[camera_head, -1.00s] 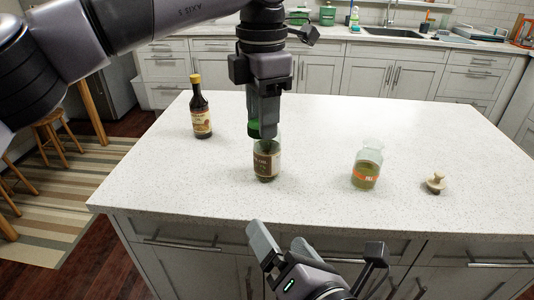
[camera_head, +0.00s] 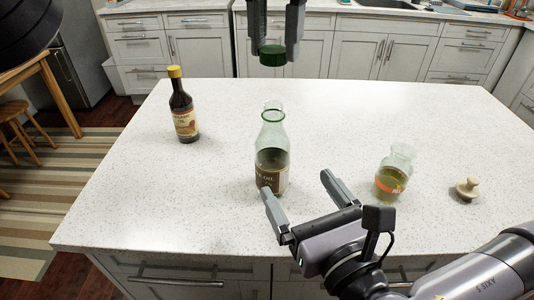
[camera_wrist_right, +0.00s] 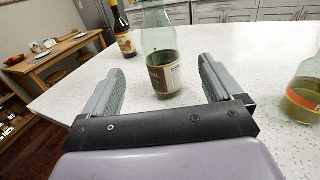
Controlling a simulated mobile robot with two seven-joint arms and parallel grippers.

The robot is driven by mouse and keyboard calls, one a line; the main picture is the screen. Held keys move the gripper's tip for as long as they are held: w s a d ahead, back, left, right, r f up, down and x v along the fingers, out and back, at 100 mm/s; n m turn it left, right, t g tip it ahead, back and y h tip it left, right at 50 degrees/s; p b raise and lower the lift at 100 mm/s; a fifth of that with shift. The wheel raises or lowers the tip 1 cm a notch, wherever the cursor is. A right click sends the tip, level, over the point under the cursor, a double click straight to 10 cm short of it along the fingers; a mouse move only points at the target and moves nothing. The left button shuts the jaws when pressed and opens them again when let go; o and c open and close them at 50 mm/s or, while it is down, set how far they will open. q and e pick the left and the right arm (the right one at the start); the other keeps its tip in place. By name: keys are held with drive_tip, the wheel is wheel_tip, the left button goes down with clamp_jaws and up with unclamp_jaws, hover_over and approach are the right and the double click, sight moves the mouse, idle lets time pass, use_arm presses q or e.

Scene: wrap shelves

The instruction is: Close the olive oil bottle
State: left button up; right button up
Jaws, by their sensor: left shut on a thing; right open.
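The olive oil bottle (camera_head: 272,140) is clear green glass with a brown label. It stands upright and uncapped on the counter, and also shows in the right wrist view (camera_wrist_right: 160,45). My left gripper (camera_head: 269,40) is shut on a green cap (camera_head: 272,56), held in the air above and beyond the bottle, apart from it. My right gripper (camera_head: 298,187) is open and empty at the near side of the bottle. In the right wrist view its fingers (camera_wrist_right: 160,78) point at the bottle, which stands just beyond the gap between them.
A dark sauce bottle (camera_head: 183,110) with a yellow cap stands left on the white counter (camera_head: 340,115).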

sight(279, 157)
use_arm(q)
drive_tip(key=shift+s+d, duration=0.1)
drive_tip(key=shift+s, duration=0.05)
use_arm(e)
drive_tip(key=shift+s, duration=0.1)
drive_tip(key=x, duration=1.2)
drive_tip(key=c, duration=1.5)
use_arm(q)
drive_tip(key=shift+f, duration=2.45)
drive_tip(key=shift+f, duration=0.9)
drive_tip(key=shift+f, duration=0.6)
